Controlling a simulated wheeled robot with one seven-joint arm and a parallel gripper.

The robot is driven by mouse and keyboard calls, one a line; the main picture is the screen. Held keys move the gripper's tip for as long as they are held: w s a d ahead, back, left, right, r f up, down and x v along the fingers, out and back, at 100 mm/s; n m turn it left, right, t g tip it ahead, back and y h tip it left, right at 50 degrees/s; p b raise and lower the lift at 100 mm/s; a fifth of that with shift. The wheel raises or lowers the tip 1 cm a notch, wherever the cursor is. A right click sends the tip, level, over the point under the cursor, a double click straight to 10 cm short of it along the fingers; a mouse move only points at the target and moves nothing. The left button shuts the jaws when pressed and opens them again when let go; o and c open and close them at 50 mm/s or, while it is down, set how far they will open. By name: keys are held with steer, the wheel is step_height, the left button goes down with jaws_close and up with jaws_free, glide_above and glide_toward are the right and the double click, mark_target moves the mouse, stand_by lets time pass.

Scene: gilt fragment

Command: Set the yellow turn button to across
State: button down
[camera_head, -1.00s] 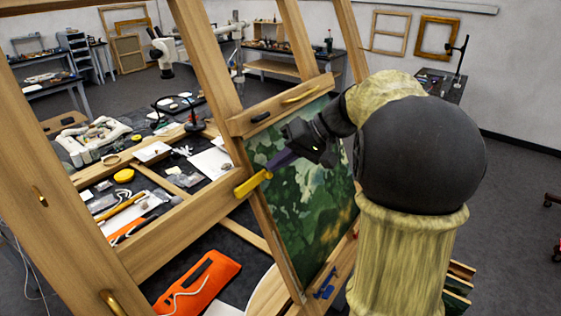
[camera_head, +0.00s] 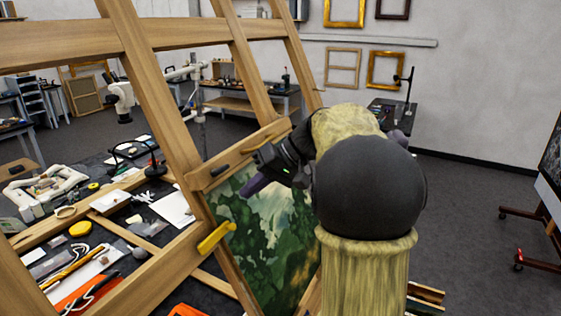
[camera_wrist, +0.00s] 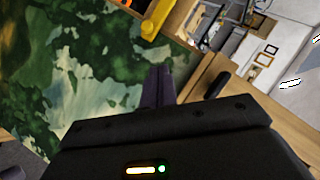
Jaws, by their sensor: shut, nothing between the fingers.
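The yellow turn button (camera_head: 216,238) is at the painting's left edge, where the wooden frame member meets the picture. In the head view it slants up to the right, its upper end reaching the painting's edge. It also shows at the top of the wrist view (camera_wrist: 156,18). The green landscape painting (camera_head: 262,235) stands tilted in the easel. My gripper (camera_head: 248,190) is shut and empty, in front of the painting's upper left part, above and right of the yellow button and apart from it. Its closed purple fingers show in the wrist view (camera_wrist: 158,75).
A black turn button (camera_head: 219,170) and a brass one (camera_head: 258,142) sit on the easel's upper rail near my gripper. Wooden easel posts (camera_head: 160,85) stand at the left. A cluttered workbench lies behind. Floor (camera_head: 460,220) is open at the right.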

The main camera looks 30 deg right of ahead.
steer(key=b+v, duration=0.2)
steer(key=v, duration=0.6)
steer(key=shift+s+r, duration=0.25)
steer(key=shift+s, duration=0.05)
steer(key=shift+w+d, duration=0.1)
steer(key=s+a+f+h+b, duration=0.2)
steer(key=s+a+f+h, duration=0.1)
steer(key=f, duration=0.9)
steer(key=s+a+f+h+b, duration=0.2)
steer(key=s+f, duration=0.4)
steer(key=f, duration=0.7)
steer(key=s+a+f+g+h+b, duration=0.1)
steer(key=s+a+f, duration=0.4)
steer(key=f, duration=0.8)
steer(key=a+h+b, duration=0.1)
steer(key=h, duration=0.1)
steer(key=shift+f+m+h+b, duration=0.2)
steer(key=shift+m+h+b, duration=0.1)
steer(key=shift+h+b, duration=0.1)
